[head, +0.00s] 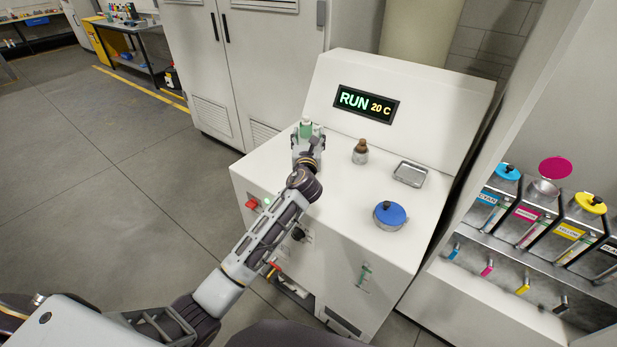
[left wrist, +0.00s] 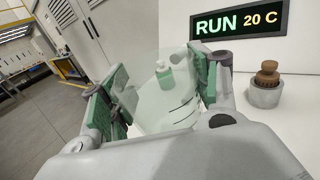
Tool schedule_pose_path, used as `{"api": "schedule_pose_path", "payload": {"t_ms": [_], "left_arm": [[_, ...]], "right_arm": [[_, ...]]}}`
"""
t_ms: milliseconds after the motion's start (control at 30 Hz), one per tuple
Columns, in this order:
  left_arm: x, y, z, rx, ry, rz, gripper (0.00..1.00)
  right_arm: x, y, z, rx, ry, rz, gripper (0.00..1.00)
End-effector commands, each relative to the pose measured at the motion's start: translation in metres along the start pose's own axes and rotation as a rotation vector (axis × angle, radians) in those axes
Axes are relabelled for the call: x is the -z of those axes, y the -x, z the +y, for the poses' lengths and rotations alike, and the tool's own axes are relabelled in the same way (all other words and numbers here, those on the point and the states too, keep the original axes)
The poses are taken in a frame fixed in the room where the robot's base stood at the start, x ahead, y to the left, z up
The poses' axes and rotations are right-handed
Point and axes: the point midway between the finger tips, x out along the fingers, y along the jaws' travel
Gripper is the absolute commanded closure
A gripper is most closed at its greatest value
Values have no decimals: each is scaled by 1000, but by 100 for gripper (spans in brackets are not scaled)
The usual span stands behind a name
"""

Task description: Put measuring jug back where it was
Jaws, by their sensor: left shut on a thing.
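My left gripper (head: 308,140) is over the back left part of the white machine's top (head: 345,192). In the left wrist view its green-padded fingers (left wrist: 152,88) are shut on a clear, see-through measuring jug (left wrist: 158,112) with dark marks on its wall. The jug is between the two pads. In the head view the jug is hard to make out behind my gripper. I cannot tell whether its base touches the machine top. A small pale green bottle (left wrist: 164,73) shows through or just beyond the jug. My right gripper is not in view.
The panel (head: 366,104) reads RUN 20 C. Ink containers (head: 528,214) line a shelf at far right. The machine top's front middle is clear.

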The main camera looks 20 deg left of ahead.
Motion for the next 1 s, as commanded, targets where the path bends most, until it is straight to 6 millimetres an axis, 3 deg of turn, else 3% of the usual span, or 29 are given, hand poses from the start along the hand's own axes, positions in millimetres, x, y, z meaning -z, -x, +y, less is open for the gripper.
{"api": "schedule_pose_path", "payload": {"t_ms": [167,533,1000], "left_arm": [[10,0,0,-1,-1,2,69],[57,0,0,0,-1,2,69],[63,0,0,0,0,0,69]], "right_arm": [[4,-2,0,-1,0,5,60],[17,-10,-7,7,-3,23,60],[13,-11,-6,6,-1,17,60]]}}
